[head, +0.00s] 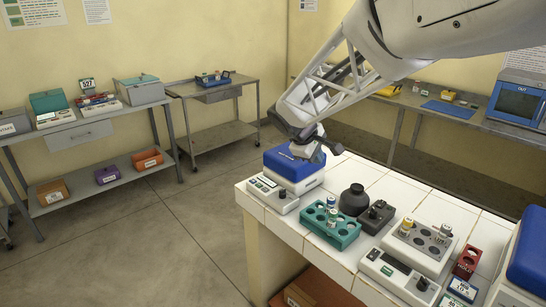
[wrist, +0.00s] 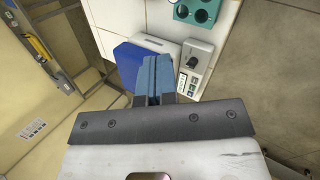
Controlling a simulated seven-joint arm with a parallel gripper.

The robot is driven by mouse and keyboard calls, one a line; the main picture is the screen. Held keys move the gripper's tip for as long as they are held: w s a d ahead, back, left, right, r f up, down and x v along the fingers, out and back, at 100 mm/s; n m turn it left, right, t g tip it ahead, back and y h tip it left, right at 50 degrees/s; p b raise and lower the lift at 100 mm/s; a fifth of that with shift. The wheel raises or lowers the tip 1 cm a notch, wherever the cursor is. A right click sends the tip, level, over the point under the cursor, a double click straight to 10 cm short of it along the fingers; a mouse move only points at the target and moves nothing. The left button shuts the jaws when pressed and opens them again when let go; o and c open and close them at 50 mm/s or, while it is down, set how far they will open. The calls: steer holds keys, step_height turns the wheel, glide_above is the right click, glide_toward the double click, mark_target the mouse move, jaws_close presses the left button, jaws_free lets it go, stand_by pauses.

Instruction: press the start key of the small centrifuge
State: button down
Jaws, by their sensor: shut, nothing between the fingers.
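A small centrifuge with a blue lid (head: 293,163) and white body stands at the near left corner of the white tiled bench. A low control panel (head: 268,190) with a display, small keys and a dark knob adjoins its front. In the wrist view the blue lid (wrist: 128,62) is left of the fingers and the panel (wrist: 197,58) is right of them. Small pale green keys (wrist: 190,84) show beside the fingers; which one is the start key I cannot tell. My gripper (head: 305,153) is shut and empty above the centrifuge; it also shows in the wrist view (wrist: 153,60). Contact cannot be judged.
A teal tube rack (head: 330,228), a dark round vessel (head: 353,200) and a black knob box (head: 377,214) stand to the right. Beyond are a grey block with vials (head: 420,240), another keyed panel (head: 393,272) and a larger blue-lidded device (head: 527,255). Floor left of the bench is clear.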

steer(key=w+a+f+n+t, duration=0.1)
steer(key=w+a+f+n, duration=0.3)
steer(key=w+a, duration=0.5)
steer(key=n+t+h, duration=0.1)
steer(key=n+t, duration=0.1)
steer(key=n, duration=0.2)
glide_above(259, 186)
step_height(259, 186, down, 8)
steer(key=r, duration=0.1)
steer(key=shift+w+f, duration=0.2)
steer(key=shift+f, duration=0.05)
steer(key=shift+d+f, duration=0.1)
steer(key=shift+f, duration=0.1)
steer(key=shift+f, duration=4.2)
